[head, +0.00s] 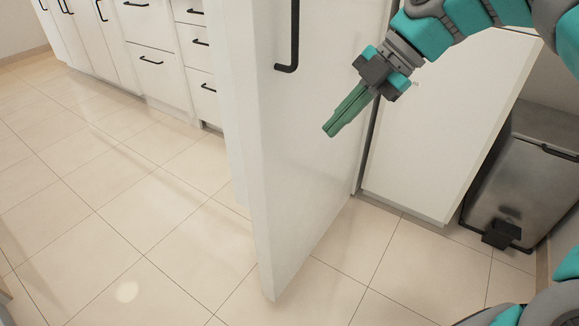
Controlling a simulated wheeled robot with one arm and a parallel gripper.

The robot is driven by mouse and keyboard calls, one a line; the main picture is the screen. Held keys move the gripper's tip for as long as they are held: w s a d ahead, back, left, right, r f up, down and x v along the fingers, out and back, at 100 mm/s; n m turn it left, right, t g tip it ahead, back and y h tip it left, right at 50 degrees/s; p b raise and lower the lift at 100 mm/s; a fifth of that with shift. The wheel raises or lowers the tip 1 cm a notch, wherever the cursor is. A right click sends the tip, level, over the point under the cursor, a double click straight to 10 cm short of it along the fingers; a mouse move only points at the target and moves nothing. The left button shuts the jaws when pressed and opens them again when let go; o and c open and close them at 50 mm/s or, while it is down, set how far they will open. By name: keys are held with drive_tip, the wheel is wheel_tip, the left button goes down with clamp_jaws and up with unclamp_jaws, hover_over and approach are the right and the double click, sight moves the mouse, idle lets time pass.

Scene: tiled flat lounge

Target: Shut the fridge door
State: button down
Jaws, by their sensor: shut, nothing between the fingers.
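The fridge door (305,150) is a tall white panel standing open, swung out across the floor in the middle of the head view. Its free edge points towards me, and its top is out of frame. The face turned to the right carries a black bar handle (290,40). The fridge interior is not visible. My gripper (334,129) is shut and empty. It is in front of the handle side of the door, to the right of the handle and lower in the picture. I cannot tell whether the fingertips touch the door.
White drawers (152,60) with black handles line the back left. A white panel (440,120) stands right of the door, with a metal pedal bin (525,185) beside it. The tiled floor (120,220) left of the door is clear.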

approach(268, 169)
wheel_tip(268, 169, down, 4)
drive_tip(key=s, duration=0.3)
drive_tip(key=shift+w+a+r+n+p, duration=0.1)
drive_tip(key=shift+w+a+n+p, duration=0.35)
drive_tip(key=shift+w+a, duration=0.95)
drive_tip(key=shift+d, duration=0.1)
